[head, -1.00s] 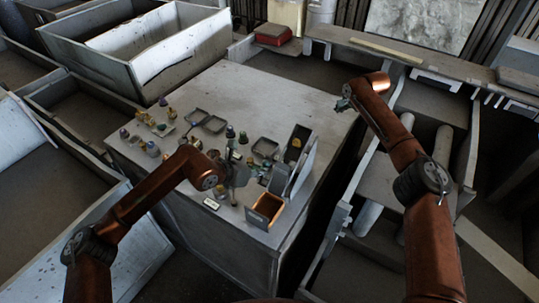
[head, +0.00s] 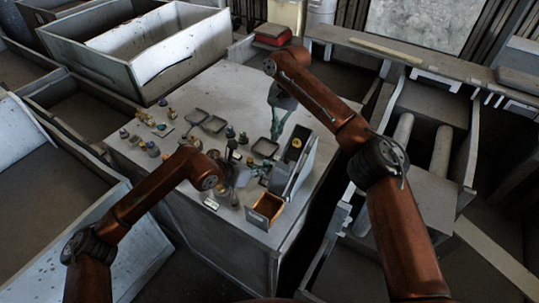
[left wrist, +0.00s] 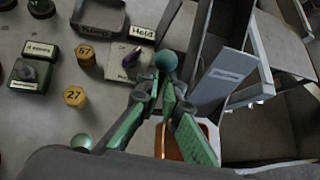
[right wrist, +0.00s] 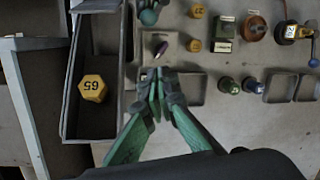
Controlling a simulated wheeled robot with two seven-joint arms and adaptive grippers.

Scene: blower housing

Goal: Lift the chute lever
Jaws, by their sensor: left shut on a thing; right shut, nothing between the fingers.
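The chute (head: 301,166) is a grey upright box near the table's right edge; in the right wrist view its open trough (right wrist: 87,125) holds a yellow hexagonal piece marked 65 (right wrist: 93,88). The lever (left wrist: 165,60) shows a round teal knob at the chute's side. My left gripper (left wrist: 158,88) is shut on the lever just below the knob; in the head view its fingers are partly hidden behind my wrist. My right gripper (head: 277,132) is shut and empty, pointing down above the table behind the chute; it also shows in the right wrist view (right wrist: 157,75).
An open bin with an orange-brown inside (head: 267,206) stands at the table's front right. Shallow trays (head: 265,147), yellow numbered pieces (left wrist: 75,96) and several knobbed parts lie left of the chute. The back of the table (head: 235,90) is clear.

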